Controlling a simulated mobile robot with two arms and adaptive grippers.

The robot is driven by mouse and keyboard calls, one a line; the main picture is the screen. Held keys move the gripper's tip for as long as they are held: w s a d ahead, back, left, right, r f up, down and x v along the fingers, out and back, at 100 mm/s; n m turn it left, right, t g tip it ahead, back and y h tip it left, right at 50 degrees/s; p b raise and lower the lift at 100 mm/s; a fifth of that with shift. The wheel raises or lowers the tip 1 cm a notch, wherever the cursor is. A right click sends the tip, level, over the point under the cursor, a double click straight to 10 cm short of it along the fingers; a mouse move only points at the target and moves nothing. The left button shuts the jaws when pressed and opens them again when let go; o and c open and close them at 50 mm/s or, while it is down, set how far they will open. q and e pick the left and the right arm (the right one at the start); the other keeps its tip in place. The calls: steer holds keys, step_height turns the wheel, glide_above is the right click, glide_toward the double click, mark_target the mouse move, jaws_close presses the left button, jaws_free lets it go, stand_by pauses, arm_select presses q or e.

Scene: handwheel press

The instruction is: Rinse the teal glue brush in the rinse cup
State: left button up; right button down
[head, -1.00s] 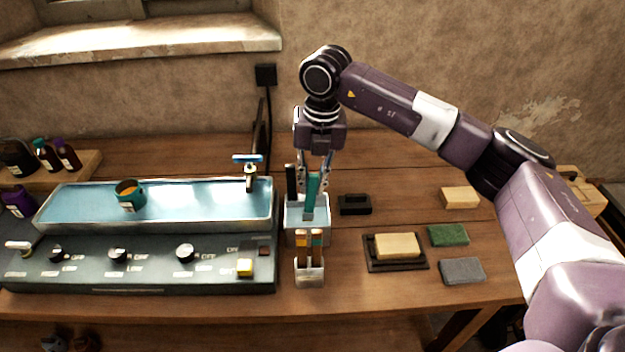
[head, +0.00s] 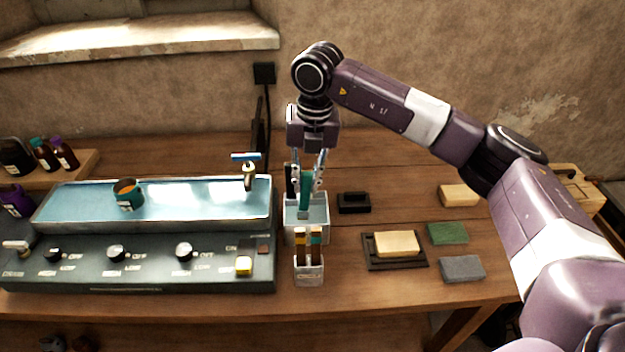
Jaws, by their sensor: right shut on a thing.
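The teal glue brush (head: 305,188) is held upright in my right gripper (head: 320,178), which is shut on it. Its lower end is over or inside a pale, open-topped square container (head: 319,226) with a light blue inside. This container may be the rinse cup; I cannot tell whether the brush tip touches anything in it. My left gripper is not in view.
A small brush holder (head: 309,270) stands in front of the container. A black block (head: 353,203) and several pads lie right.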

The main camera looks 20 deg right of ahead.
steer(key=shift+b, duration=0.7)
steer(key=shift+s+d, duration=0.1)
steer(key=shift+d, duration=0.35)
stand_by(2.5)
steer(key=shift+d+r, duration=0.1)
